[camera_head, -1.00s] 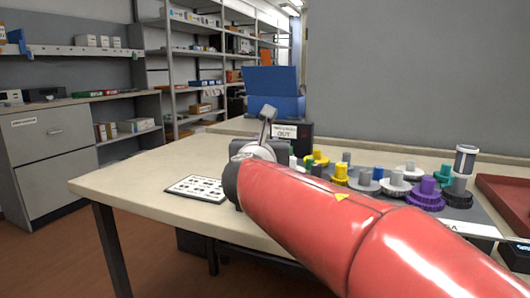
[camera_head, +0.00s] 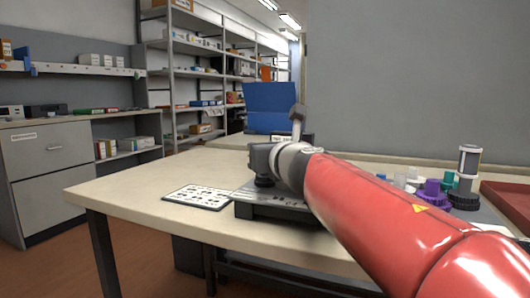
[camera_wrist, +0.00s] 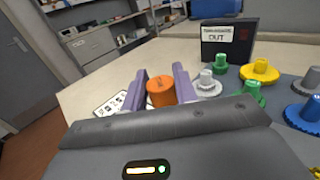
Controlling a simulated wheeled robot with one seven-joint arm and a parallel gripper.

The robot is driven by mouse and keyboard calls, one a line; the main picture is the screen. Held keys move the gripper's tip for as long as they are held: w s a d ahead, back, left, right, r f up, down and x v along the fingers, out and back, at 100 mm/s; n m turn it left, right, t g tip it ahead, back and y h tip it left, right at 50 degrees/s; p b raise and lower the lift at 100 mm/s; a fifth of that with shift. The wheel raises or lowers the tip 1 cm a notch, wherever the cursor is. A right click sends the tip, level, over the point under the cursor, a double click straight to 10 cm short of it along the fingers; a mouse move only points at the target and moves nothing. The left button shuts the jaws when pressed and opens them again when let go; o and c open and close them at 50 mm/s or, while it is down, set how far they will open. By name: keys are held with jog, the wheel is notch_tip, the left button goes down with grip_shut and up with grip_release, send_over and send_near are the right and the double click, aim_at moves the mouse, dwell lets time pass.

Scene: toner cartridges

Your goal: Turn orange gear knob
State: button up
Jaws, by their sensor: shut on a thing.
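The orange gear knob (camera_wrist: 161,93) shows in the wrist view between the two grey-purple fingers of my gripper (camera_wrist: 159,88). The fingers are closed on its sides. Its lower part is hidden behind the gripper's body, so I cannot tell how it sits on the board. In the head view my red arm and wrist reach over the left part of the gear board (camera_head: 270,212), and the orange knob and fingers are hidden there.
White (camera_wrist: 207,83), green (camera_wrist: 220,64), yellow (camera_wrist: 259,71) and blue (camera_wrist: 303,110) gears stand close to the right. A black "OUT" box (camera_wrist: 229,40) is behind. A printed card (camera_head: 199,196) lies left of the board. A purple gear (camera_head: 431,194) stands at the right.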

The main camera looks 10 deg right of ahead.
jog(key=shift+d+y, duration=0.1)
jog(key=shift+y, duration=0.3)
jog(key=n+y+b, duration=0.1)
jog(key=n+y, duration=0.1)
jog(key=shift+g+y, duration=0.3)
jog(key=shift+g, duration=0.1)
jog(key=shift+r+n+g+y+b, duration=0.1)
jog(key=shift+n+g+y+b, duration=0.2)
jog(key=shift+n+g+y, duration=0.7)
jog(key=shift+n+g+y+b, duration=0.35)
jog(key=shift+n+y, duration=0.75)
jog(key=shift+y, duration=0.7)
jog(key=shift+n+g+y, duration=0.3)
jog(key=shift+g+y, duration=0.05)
jog(key=shift+y, duration=0.05)
jog(key=o, duration=0.9)
jog(key=shift+o, duration=0.2)
notch_tip(320, 180, up, 20)
jog(key=p, duration=0.7)
jog(key=shift+p, duration=0.3)
